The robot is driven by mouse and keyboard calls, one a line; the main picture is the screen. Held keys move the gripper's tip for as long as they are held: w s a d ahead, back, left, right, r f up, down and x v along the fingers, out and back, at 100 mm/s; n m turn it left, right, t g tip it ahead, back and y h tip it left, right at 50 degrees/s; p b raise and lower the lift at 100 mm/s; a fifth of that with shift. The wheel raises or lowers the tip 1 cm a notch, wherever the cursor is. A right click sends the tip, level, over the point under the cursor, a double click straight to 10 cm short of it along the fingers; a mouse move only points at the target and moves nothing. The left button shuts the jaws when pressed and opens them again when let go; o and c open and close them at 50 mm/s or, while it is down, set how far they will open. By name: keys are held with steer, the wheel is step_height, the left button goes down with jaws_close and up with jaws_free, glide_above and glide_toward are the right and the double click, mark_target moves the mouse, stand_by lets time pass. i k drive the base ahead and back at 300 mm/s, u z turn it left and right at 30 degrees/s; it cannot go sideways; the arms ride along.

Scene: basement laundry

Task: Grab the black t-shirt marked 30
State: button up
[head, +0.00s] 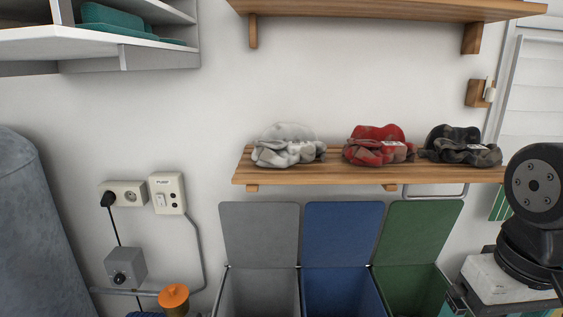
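A crumpled black t-shirt (459,146) lies at the right end of the lower wooden slatted shelf (270,174). It has a small pale label, too small to read, so I cannot tell whether it says 30. A crumpled red t-shirt (378,145) with a pale label lies to its left. A crumpled white-grey t-shirt (288,145) lies farther left on the same shelf. The three garments lie apart or nearly so. Part of my arm shows at the right edge, in front of and below the shelf's right end. My gripper is outside the view.
Below the shelf stand a grey bin (262,292), a blue bin (342,293) and a green bin (412,288), lids raised against the wall. Another wooden shelf (380,10) hangs above. A white shelf (90,42) is upper left. Wall between the wooden shelves is clear.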

mark_target(452, 144)
steer(key=u, duration=1.65)
steer(key=k, duration=0.9)
steer(key=z, duration=1.65)
